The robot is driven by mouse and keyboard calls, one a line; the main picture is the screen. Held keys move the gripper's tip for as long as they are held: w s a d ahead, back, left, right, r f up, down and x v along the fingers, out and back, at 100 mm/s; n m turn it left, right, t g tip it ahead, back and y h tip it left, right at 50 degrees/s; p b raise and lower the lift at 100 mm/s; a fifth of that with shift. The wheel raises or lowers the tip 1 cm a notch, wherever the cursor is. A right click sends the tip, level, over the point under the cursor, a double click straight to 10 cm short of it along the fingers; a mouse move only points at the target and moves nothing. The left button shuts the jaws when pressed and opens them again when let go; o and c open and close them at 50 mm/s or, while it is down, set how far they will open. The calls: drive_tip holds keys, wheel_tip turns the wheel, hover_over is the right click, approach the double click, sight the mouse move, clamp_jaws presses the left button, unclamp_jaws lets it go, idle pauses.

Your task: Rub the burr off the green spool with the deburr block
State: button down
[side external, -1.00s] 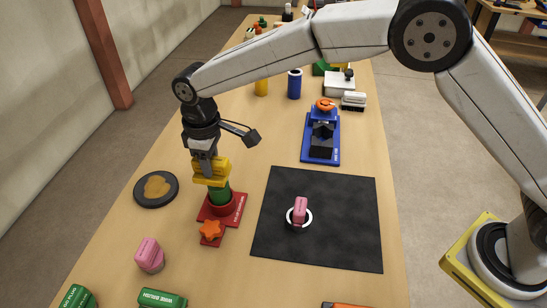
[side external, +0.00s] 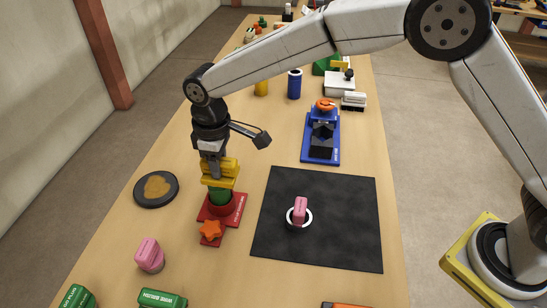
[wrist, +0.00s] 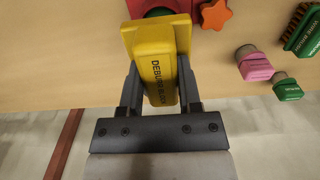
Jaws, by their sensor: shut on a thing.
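My gripper (side external: 214,168) is shut on the yellow deburr block (side external: 220,176), whose lettering reads in the wrist view (wrist: 156,75). The green spool (side external: 220,196) stands upright in a red stand (side external: 224,209) with an orange star-shaped knob (side external: 210,231). The block is right over the top of the spool and hides its upper end. I cannot tell whether the block touches it. In the wrist view only a sliver of the green spool (wrist: 159,13) shows beyond the block. The burr is not visible.
A black mat (side external: 340,238) with a pink-handled piece in a white ring (side external: 299,213) lies to the right. A black dish with tan paste (side external: 156,189) is to the left. A pink piece (side external: 149,255) and green blocks (side external: 162,299) lie in front. A blue stand (side external: 321,140) is behind.

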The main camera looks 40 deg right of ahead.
drive_tip(key=shift+f, duration=0.2)
drive_tip(key=shift+w+a+r, duration=0.1)
drive_tip(key=shift+w+a, duration=0.6)
drive_tip(key=shift+s+d, duration=0.1)
drive_tip(key=shift+s+d+r, duration=0.15)
drive_tip(key=shift+s+d, duration=0.45)
drive_tip(key=shift+d, duration=0.05)
drive_tip(key=shift+w+a, duration=0.85)
